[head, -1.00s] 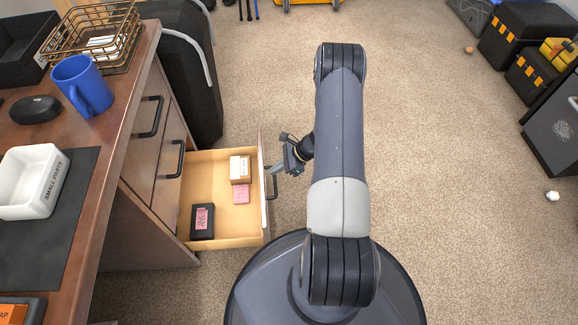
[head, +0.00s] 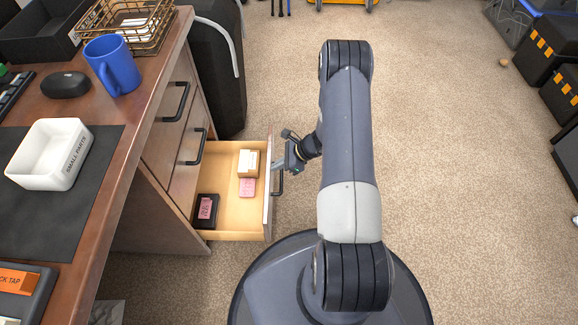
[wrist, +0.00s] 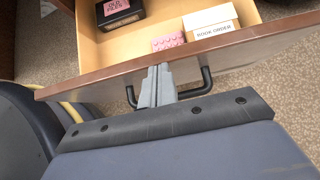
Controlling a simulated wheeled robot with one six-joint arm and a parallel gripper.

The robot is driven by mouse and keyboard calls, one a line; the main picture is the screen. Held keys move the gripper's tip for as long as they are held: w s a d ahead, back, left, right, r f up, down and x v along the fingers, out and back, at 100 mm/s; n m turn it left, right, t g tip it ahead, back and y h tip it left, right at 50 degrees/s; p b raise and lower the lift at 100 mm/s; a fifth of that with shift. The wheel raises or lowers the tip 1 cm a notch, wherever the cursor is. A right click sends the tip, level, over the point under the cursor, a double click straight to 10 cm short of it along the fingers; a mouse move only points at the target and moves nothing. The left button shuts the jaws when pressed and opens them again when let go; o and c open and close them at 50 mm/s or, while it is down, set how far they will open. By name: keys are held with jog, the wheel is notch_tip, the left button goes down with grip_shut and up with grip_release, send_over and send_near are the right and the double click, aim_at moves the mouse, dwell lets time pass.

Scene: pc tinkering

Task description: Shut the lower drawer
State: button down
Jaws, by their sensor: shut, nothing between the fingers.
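The lower drawer (head: 228,228) stands partly open from the wooden desk, with its front panel (head: 267,200) facing my arm. In the wrist view its front panel (wrist: 110,77) and black handle (wrist: 205,85) cross the picture. My gripper (head: 279,167) is shut and empty. Its fingers (wrist: 157,72) reach the outer face of the front panel, between the two ends of the handle, and seem to touch it. The drawer holds a small white box (head: 248,163), a pink item (head: 247,188) and a black box with a pink label (head: 207,210).
Two shut drawers with black handles (head: 172,102) sit above it. The desk top carries a blue mug (head: 113,66), a white small-parts tray (head: 48,153), a mouse (head: 65,85) and a wire basket (head: 130,25).

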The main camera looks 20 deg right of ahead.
jog(key=w+a+b, duration=0.1)
jog(key=w+a, duration=0.2)
jog(key=a, duration=0.6)
jog(key=w+a+b, duration=0.2)
jog(key=w+a, duration=0.2)
jog(key=a, duration=0.5)
jog(key=shift+w, duration=0.3)
